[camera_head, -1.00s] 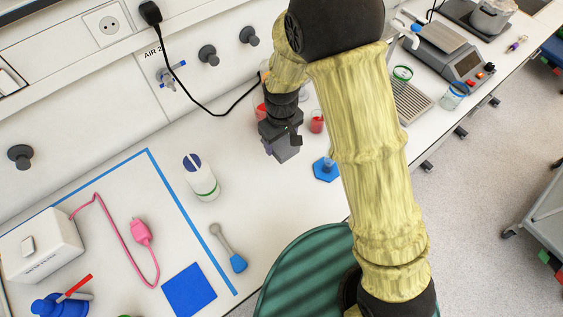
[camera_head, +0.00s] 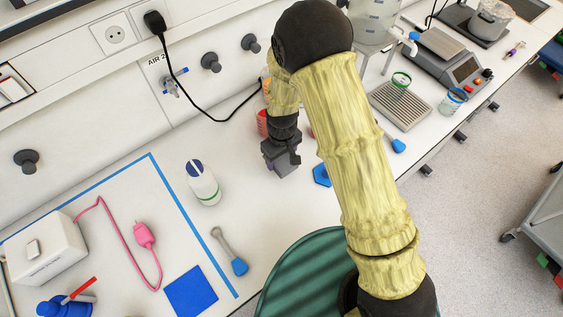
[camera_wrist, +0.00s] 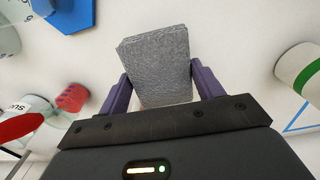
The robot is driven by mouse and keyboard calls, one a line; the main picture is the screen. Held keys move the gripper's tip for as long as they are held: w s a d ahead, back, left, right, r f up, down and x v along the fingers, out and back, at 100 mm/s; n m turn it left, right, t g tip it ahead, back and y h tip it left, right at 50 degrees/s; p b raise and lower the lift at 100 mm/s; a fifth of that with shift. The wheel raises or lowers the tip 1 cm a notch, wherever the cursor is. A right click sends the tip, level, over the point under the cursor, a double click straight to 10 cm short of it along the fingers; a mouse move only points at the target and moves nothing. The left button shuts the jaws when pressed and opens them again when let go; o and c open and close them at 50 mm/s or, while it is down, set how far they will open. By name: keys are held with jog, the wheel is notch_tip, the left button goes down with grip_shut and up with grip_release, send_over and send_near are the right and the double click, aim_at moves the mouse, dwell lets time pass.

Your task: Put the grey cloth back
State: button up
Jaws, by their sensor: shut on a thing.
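The grey cloth (camera_wrist: 158,65) shows in the wrist view as a folded, block-like pad with a rough surface. My gripper (camera_wrist: 160,85) is shut on it, with one dark purple finger at each side. The cloth appears held above the white bench, but its height is hard to judge. In the head view my gripper (camera_head: 283,160) is over the bench near the back wall, and the cloth cannot be clearly told apart from the dark gripper there.
A blue hexagonal piece (camera_head: 321,175) lies right of my gripper. A white bottle with a blue top (camera_head: 202,183) stands to its left. A blue-ended tool (camera_head: 239,267) and blue square (camera_head: 191,292) lie nearer, with clear bench between.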

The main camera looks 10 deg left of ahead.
aim_at(281, 164)
jog(key=shift+f+p, duration=0.6)
jog(key=shift+f, duration=1.5)
jog(key=shift+f, duration=0.1)
jog(key=o, duration=1.3)
notch_tip(281, 164, up, 12)
jog(key=b, duration=0.3)
jog(key=shift+d, duration=0.1)
